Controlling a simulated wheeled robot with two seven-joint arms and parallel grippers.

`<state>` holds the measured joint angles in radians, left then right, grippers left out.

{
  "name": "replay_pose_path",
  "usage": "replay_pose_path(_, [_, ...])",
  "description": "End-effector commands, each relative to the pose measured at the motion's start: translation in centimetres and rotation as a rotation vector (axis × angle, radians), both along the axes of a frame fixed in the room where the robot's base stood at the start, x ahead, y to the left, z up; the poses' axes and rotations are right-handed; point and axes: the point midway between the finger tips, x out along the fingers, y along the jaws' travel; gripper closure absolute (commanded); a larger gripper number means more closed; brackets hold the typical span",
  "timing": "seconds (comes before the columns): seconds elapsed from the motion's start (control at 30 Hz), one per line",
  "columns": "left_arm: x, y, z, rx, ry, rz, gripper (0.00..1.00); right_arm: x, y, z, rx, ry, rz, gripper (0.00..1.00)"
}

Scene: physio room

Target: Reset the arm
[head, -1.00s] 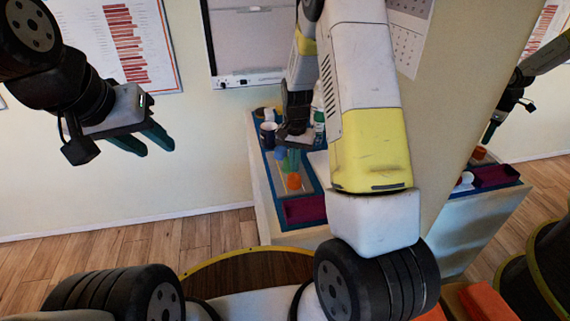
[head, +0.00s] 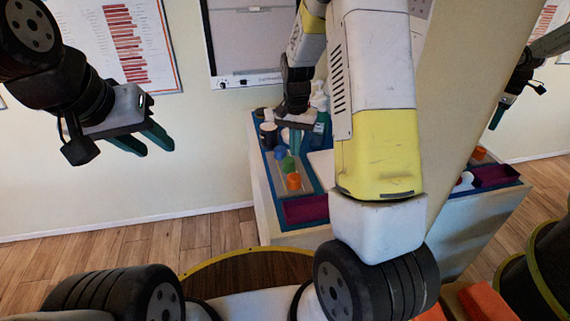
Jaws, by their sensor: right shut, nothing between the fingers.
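My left gripper (head: 152,144) hangs at the left in front of the wall. Its two teal fingers are apart with nothing between them. My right gripper (head: 295,148) is above the cabinet top at the centre, over the small coloured items. Its teal fingers are together and hold nothing. My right arm (head: 375,130) bends across the middle of the view and hides part of the cabinet top.
The cabinet top (head: 262,190) carries a blue tray with orange (head: 293,181), green (head: 288,163) and blue items, a dark cup (head: 268,135), whitish bottles and a purple tray (head: 305,210). A mirror at the right reflects the cabinet and an arm. Orange blocks (head: 488,301) lie at the lower right.

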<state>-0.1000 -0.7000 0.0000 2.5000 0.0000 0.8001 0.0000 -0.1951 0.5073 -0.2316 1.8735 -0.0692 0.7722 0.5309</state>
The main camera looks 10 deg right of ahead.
Motion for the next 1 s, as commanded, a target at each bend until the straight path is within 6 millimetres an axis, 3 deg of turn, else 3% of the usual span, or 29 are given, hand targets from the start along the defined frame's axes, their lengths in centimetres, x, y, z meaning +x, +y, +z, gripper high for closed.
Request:
replay_pose_path(0.27, [0.0,0.0,0.0,0.000,0.000,0.000,0.64,-0.3,0.0,1.0,0.009,-0.014,0.008,1.00])
replay_pose_path(0.43, [0.0,0.0,0.0,0.000,0.000,0.000,0.64,-2.4,0.3,6.1,0.054,-0.088,0.064,1.00])
replay_pose_path(0.7, [0.0,0.0,0.0,0.000,0.000,0.000,0.64,-9.7,1.0,15.5,0.114,-0.269,0.228,1.00])
replay_pose_path(0.9, [0.0,0.0,0.0,0.000,0.000,0.000,0.64,-16.1,1.5,19.8,0.112,-0.409,0.358,1.00])
replay_pose_path(1.0, [0.0,0.0,0.0,0.000,0.000,0.000,0.64,-19.1,1.7,20.9,0.096,-0.473,0.419,1.00])
